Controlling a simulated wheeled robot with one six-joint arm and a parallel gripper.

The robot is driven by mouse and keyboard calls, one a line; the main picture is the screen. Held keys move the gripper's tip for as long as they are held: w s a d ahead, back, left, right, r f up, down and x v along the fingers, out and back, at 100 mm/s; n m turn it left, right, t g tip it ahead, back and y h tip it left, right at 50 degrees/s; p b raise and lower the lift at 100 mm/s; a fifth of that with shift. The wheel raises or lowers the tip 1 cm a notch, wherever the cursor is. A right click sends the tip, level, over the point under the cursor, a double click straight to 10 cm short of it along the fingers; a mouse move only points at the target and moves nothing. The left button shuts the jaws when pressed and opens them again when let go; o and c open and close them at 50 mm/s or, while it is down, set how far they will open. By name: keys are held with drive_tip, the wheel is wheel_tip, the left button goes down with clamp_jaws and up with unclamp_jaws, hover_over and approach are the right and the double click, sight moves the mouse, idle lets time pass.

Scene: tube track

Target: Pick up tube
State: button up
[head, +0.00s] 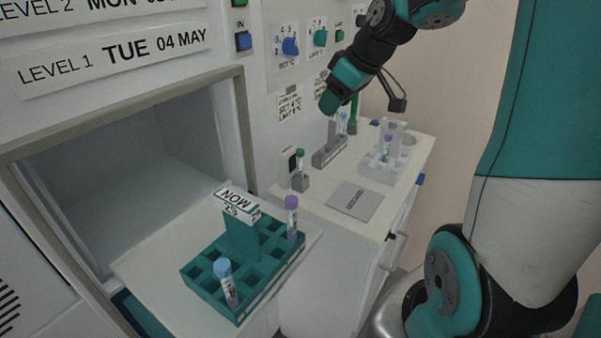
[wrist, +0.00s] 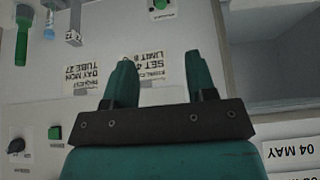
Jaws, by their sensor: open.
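Several capped tubes are in the head view. A blue-capped tube (head: 227,283) and a purple-capped tube (head: 291,219) stand in a teal rack (head: 243,311). A green-capped tube (head: 299,165) stands in a small grey holder on the side counter. Another blue-capped tube (head: 343,123) is at a grey stand (head: 329,151), and another purple-capped tube (head: 387,148) is in a pale rack (head: 376,173). My gripper (head: 331,101) is above the counter's back, apart from the tubes. In the wrist view its fingers (wrist: 160,68) are apart with nothing between them.
The teal rack sits on a pale shelf (head: 150,262) before an open cabinet bay (head: 130,150). A grey plate (head: 355,201) lies on the counter (head: 312,205). A wall panel with knobs (head: 290,46) stands close to my gripper. An upright green object (head: 353,113) is near it.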

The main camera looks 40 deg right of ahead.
drive_tip(key=p, duration=0.2)
approach(301, 150)
drive_tip(key=d+x, duration=0.1)
drive_tip(key=x, duration=0.2)
drive_tip(key=shift+a+p+x, duration=0.2)
drive_tip(key=shift+x, duration=0.9)
drive_tip(key=shift+a+p+x, duration=0.2)
drive_tip(key=shift+x, duration=0.95)
drive_tip(key=shift+a+p+x, duration=0.2)
drive_tip(key=shift+x, duration=0.9)
drive_tip(key=shift+s, duration=0.2)
drive_tip(key=c, duration=0.9)
drive_tip(key=shift+o, duration=0.2)
drive_tip(key=shift+r, duration=0.1)
wheel_tip(301, 150, up, 20)
drive_tip(key=b, duration=0.2)
